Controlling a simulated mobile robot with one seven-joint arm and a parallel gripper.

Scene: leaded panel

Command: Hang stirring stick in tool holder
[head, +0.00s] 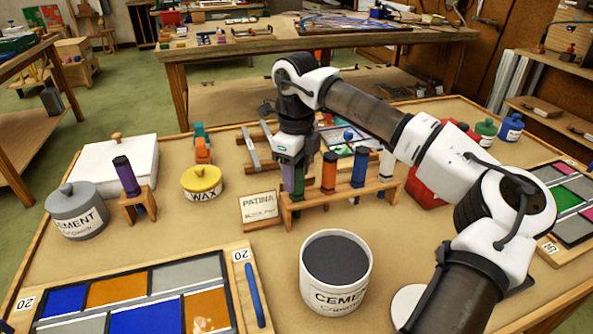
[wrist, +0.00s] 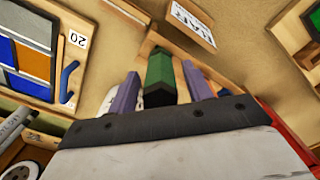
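The tool holder is a long wooden rack (head: 345,202) near the middle of the table. Upright in it are an orange-handled tool (head: 329,172), a blue-handled tool (head: 358,170) and a dark-topped pale one (head: 386,165). My gripper (head: 293,184) points down at the rack's left end. A green handle (wrist: 160,78) stands between its two purple fingers in the wrist view, with narrow gaps showing on both sides. The green handle also shows in the head view (head: 298,180). I cannot tell which tool is the stirring stick.
An open cement pot (head: 365,281) stands in front of the rack. A Patina card (head: 259,208) and yellow wax tin (head: 202,180) are to its left. A purple-handled tool (head: 126,176) stands in a small stand (head: 138,206). A leaded panel (head: 150,300) lies front left.

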